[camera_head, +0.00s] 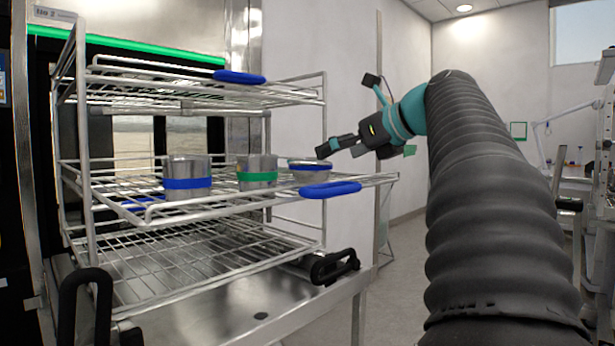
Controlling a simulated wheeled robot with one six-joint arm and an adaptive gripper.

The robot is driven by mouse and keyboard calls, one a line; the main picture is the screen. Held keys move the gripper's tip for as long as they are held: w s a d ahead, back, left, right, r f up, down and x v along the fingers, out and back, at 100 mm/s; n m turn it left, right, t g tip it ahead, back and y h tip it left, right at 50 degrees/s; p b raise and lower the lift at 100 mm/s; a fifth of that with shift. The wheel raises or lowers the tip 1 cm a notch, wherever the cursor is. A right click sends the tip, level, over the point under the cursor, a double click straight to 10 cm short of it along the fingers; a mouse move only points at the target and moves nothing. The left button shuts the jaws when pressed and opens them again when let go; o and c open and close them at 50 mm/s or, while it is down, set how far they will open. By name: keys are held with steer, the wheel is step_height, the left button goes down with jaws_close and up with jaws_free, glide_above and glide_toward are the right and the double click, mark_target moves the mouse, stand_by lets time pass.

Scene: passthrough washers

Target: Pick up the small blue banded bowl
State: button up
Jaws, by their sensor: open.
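The small blue banded bowl (310,173) is a shallow metal bowl with a blue band near its rim. It sits upright at the right front end of the middle wire shelf (352,184). My gripper (326,149) reaches in from the right, with its fingers just above the bowl's right side. It looks empty. The gap between the fingers is hard to see at this angle, and I cannot tell whether a finger touches the rim.
A taller metal pot with a blue band (187,179) and one with a green band (256,172) stand left of the bowl. The top shelf (180,88) hangs above. Blue handles (330,190) mark the shelf fronts. Space right of the rack is free apart from my arm.

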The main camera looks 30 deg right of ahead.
mark_target(310, 165)
steer(key=shift+b+x, duration=0.45)
steer(key=shift+x, duration=3.55)
steer(key=shift+s+a+r, duration=0.1)
steer(key=shift+a, duration=0.05)
steer(key=c, duration=0.9)
steer(key=shift+r, duration=0.1)
steer(key=shift+c, duration=0.2)
